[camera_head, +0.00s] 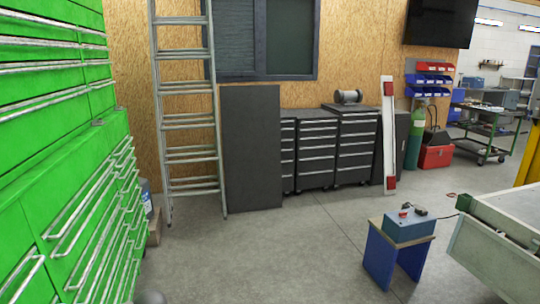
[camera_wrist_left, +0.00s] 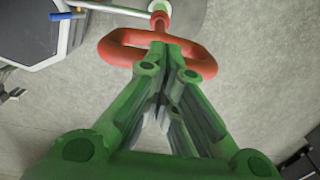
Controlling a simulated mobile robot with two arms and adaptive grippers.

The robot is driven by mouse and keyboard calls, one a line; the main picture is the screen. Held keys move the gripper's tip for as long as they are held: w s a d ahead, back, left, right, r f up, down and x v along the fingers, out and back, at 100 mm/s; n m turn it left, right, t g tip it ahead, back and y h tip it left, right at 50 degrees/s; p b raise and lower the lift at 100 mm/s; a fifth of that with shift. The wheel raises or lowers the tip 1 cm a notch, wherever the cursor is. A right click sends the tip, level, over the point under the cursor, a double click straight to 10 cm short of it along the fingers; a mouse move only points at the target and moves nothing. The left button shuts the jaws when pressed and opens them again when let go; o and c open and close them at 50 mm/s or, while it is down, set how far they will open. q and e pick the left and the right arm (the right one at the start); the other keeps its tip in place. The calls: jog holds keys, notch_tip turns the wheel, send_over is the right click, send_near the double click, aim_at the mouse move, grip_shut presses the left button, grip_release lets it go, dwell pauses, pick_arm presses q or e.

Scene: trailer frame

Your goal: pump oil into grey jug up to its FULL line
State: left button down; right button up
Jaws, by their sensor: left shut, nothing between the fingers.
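My left gripper (camera_wrist_left: 168,70) has green fingers that are shut and empty. Its tips point at the handle's lower side; I cannot tell whether they touch it. I cannot tell for sure whether the handle belongs to the oil pump. The grey jug cannot be made out in either view. Neither gripper shows in the head view, and my right gripper is not in view.
Green drawer cabinets (camera_head: 50,150) fill the left of the head view. A ladder (camera_head: 186,110) leans behind them. A small blue-legged stand (camera_head: 400,250) holds a blue box. Open concrete floor (camera_head: 270,255) lies between. In the wrist view, a dark angular object (camera_wrist_left: 35,35) is upper left.

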pick_arm(q)
jog(key=shift+s+f+b, duration=0.1)
jog(key=shift+f+b, duration=0.6)
jog(key=shift+f, duration=1.05)
notch_tip(320, 180, up, 10)
jog(key=p, duration=1)
notch_tip(320, 180, up, 2)
jog(key=shift+p, duration=1.1)
